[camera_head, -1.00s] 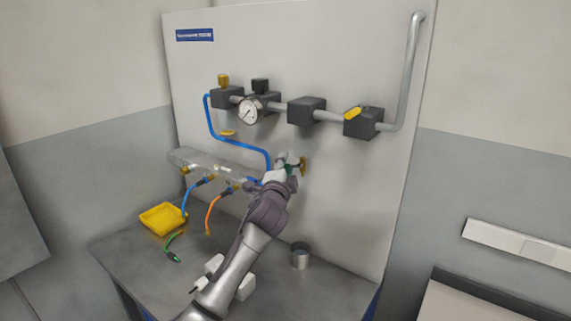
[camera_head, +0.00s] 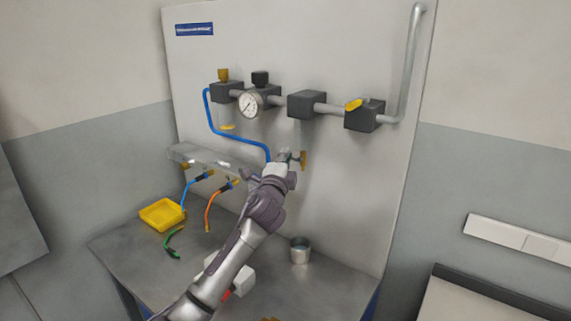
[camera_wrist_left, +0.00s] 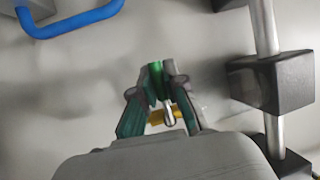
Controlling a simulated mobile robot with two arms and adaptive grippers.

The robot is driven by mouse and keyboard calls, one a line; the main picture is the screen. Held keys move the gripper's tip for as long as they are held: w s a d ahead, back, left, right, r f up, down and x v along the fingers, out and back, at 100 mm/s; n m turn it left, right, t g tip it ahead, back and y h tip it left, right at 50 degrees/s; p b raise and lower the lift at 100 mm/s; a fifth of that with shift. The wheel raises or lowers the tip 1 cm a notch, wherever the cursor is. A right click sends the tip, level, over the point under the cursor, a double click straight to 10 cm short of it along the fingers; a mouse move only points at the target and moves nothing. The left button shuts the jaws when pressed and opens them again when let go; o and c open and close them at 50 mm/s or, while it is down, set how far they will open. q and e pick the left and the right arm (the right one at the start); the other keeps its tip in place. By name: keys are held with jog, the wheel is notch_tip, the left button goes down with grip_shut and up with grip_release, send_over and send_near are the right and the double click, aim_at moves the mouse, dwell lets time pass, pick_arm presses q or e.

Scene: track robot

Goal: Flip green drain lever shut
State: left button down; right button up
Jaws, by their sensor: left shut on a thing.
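The green lever (camera_wrist_left: 156,78) shows in the left wrist view as a narrow green strip between my fingertips. My left gripper (camera_wrist_left: 160,82) is shut on it. A brass-yellow fitting (camera_wrist_left: 157,117) and a small metal stub show between the fingers, behind them. In the head view my left gripper (camera_head: 289,156) is at the upright panel, below the pipe line. A brass fitting (camera_head: 303,160) shows just right of the fingers. The lever is mostly hidden there by the gripper, and I cannot tell its exact angle. My right gripper is not in view.
The pipe line with dark blocks (camera_head: 307,104) and a gauge (camera_head: 250,103) runs above the gripper. A blue hose (camera_head: 236,141) curves to its left. A metal cup (camera_head: 300,251) and yellow tray (camera_head: 162,215) stand on the bench (camera_head: 130,247).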

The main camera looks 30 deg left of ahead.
pick_arm(q)
jog(key=c, duration=1.2)
grip_release()
jog(key=shift+c, duration=0.2)
jog(key=shift+o, duration=0.2)
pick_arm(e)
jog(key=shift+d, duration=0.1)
pick_arm(q)
jog(key=v, duration=1.2)
